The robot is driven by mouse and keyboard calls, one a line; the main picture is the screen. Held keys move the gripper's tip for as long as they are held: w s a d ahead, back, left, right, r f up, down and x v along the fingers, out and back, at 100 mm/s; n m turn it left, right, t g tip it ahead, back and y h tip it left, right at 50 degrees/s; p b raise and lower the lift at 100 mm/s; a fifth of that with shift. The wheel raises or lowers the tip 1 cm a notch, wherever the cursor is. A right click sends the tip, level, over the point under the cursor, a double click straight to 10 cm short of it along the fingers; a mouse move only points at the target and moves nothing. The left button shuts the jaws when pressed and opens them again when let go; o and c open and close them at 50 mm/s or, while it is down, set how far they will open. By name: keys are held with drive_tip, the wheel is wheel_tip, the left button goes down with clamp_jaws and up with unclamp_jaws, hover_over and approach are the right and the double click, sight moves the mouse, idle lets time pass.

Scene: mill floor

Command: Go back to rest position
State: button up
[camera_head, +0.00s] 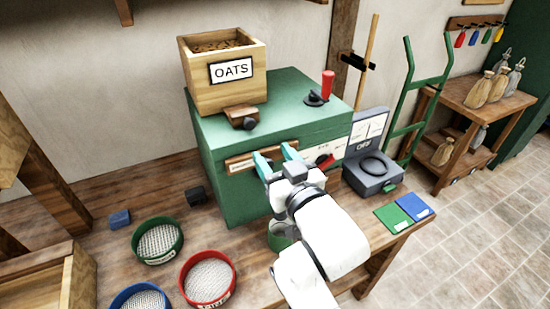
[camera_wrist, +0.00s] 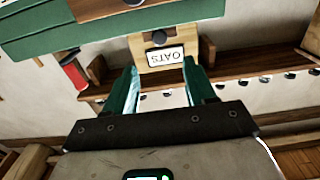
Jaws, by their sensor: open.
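My gripper (camera_head: 277,163) has teal fingers and is raised in front of the green mill box, near the wooden strip on its front. Its fingers are apart with nothing between them; the wrist view also shows the gripper (camera_wrist: 164,80) open. The green mill box (camera_head: 290,108) stands on the wooden bench (camera_head: 120,196). A wooden hopper (camera_head: 208,81) labelled OATS sits on top of it; the label (camera_wrist: 165,57) shows upside down in the wrist view. My white arm hides part of the bench and of a green container below it.
Green (camera_head: 157,255), red (camera_head: 232,280) and blue (camera_head: 118,305) sieves stand at the bench's front left. A dark scale (camera_head: 372,179) is right of the mill, with green (camera_head: 390,219) and blue (camera_head: 421,211) cards before it. A green hand truck (camera_head: 412,110) and a shelf with sacks (camera_head: 470,105) stand beyond.

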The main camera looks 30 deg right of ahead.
idle(0.3)
drive_tip(key=s+d+f+g, duration=0.35)
drive_tip(key=s+f, duration=0.25)
drive_tip(key=f, duration=0.3)
drive_tip(key=s+d+f+g, duration=0.2)
drive_tip(key=s+f+g, duration=0.35)
drive_tip(key=f, duration=0.35)
drive_tip(key=s+d+f+g, duration=0.1)
drive_tip(key=s+f+g, duration=0.3)
drive_tip(key=s, duration=0.6)
drive_tip(key=s+d+f+g, duration=0.1)
drive_tip(key=s+f+g, duration=0.3)
drive_tip(key=s+f, duration=0.3)
drive_tip(key=s, duration=0.3)
drive_tip(key=shift+s+d+m, duration=0.15)
drive_tip(key=shift+s+m, duration=0.15)
